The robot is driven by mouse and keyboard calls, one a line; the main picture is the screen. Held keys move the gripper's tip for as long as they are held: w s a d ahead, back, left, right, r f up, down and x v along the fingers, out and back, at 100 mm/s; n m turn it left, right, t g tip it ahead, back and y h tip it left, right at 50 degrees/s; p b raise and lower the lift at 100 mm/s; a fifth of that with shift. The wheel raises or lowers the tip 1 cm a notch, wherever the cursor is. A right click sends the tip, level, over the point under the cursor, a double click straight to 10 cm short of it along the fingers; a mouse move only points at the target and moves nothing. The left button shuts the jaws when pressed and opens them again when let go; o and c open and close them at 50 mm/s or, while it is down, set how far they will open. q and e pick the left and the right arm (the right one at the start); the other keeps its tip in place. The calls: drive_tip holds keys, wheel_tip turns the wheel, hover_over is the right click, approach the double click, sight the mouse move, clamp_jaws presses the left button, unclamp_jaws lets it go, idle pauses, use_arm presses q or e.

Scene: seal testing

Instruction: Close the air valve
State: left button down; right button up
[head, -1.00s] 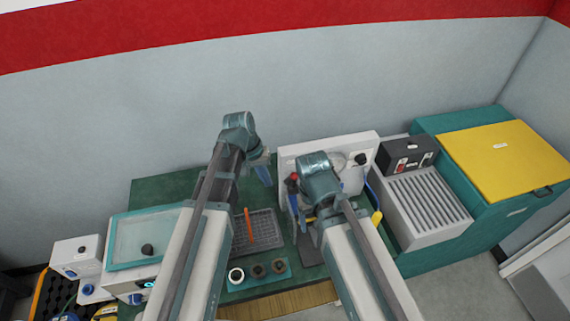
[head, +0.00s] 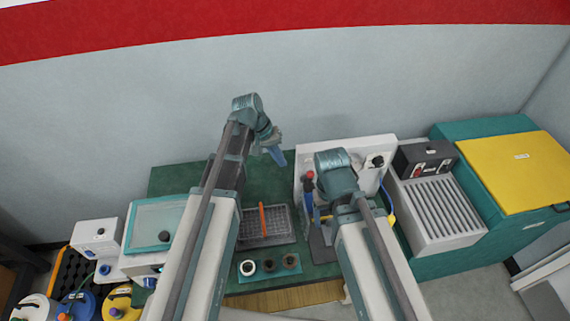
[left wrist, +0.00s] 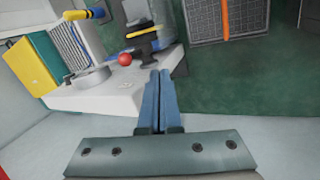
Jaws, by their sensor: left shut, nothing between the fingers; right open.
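My left gripper (head: 280,158) is shut and empty, in the air above the back of the green table, left of the white test panel (head: 325,148). Its two blue fingers (left wrist: 158,100) lie together in the left wrist view. My right gripper is at the panel's front, mostly hidden behind its own wrist; its fingers cannot be made out clearly. A red knob (head: 309,174) stands at the panel's left; it shows as a red ball (left wrist: 124,59) in the left wrist view. A yellow lever (left wrist: 78,14) sits farther along the panel. Which part is the air valve is unclear.
A grey rack (head: 250,229) with an orange bar lies left of the panel. A teal strip with several rings (head: 269,266) is in front. A ribbed grey unit (head: 438,212) and a yellow-lidded teal box (head: 515,170) stand right. The back-left table is clear.

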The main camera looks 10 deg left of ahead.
use_arm(q)
drive_tip(key=b, duration=0.7)
approach(307, 184)
wheel_tip(307, 184, down, 4)
drive_tip(key=a, duration=0.2)
drive_tip(key=shift+d+r+p, duration=0.2)
drive_tip(key=shift+d+p, duration=0.15)
drive_tip(key=shift+d, duration=1.4)
drive_tip(key=shift+d, duration=0.1)
drive_tip(key=shift+d+r+y+p, duration=0.1)
drive_tip(key=shift+d+y+p, duration=0.05)
drive_tip(key=shift+y+p, duration=0.25)
